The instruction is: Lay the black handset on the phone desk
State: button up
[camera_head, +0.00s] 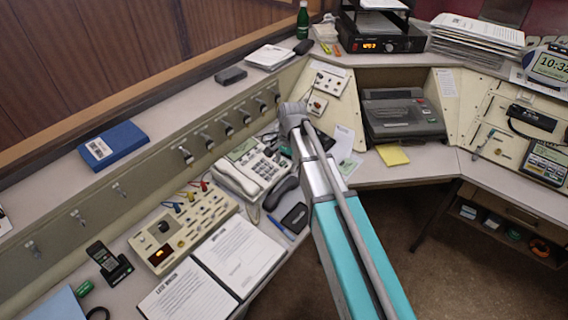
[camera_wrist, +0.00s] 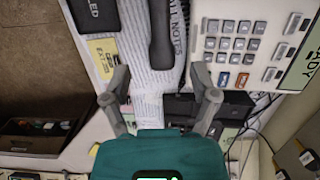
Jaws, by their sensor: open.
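The black handset (camera_head: 283,190) lies on the desk (camera_head: 121,292), just right of the cream phone (camera_head: 250,167), which has a pale handset on its left side. In the wrist view the black handset (camera_wrist: 161,36) lies over a printed sheet, left of the phone's keypad (camera_wrist: 238,45), its upper end cut off by the frame. My gripper (camera_wrist: 160,78) is open and empty. The handset's lower end shows between and beyond its fingertips; I see no contact. In the head view my arm passes right of the handset and the gripper itself is hidden.
A black pad (camera_head: 295,217) and a blue pen (camera_head: 281,229) lie near the handset. An open binder (camera_head: 240,254) and a switch panel (camera_head: 182,228) fill the desk's left part. A dark grey machine (camera_head: 402,117) stands at the corner, with a yellow note (camera_head: 393,155) before it.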

dwell(0.4)
jog(key=s+d+n+t+h, duration=0.1)
jog(key=s+d+n, duration=0.6)
jog(key=s+d, duration=0.8)
jog(key=d, duration=0.2)
jog(key=shift+d+n, duration=0.3)
jog(key=shift+d, duration=0.05)
